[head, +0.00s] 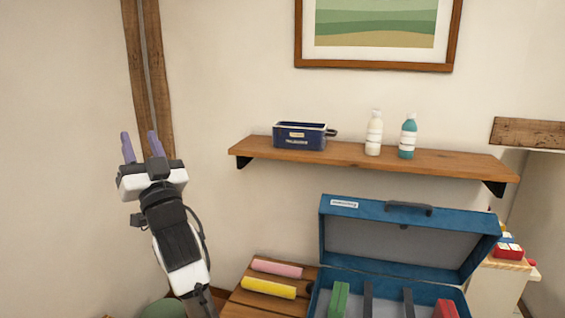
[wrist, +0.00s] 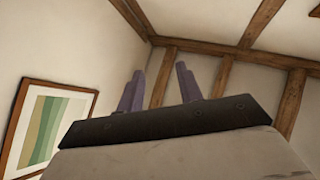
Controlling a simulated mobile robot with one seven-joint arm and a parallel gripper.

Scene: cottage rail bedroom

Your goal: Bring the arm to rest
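My gripper (head: 141,148) is raised at the left of the head view, in front of the wall and the wooden corner beam. Its two purple fingers point upward and stand apart, with nothing between them. In the wrist view the fingers (wrist: 159,90) also show apart and empty. That view faces up toward the ceiling beams.
A wooden shelf (head: 360,158) holds a blue tin (head: 300,136), a white bottle (head: 374,134) and a teal bottle (head: 408,138). Below are an open blue case (head: 455,263) and a wooden surface (head: 238,299) with pink (head: 277,268) and yellow (head: 268,287) rolls. A framed picture (head: 300,35) hangs above.

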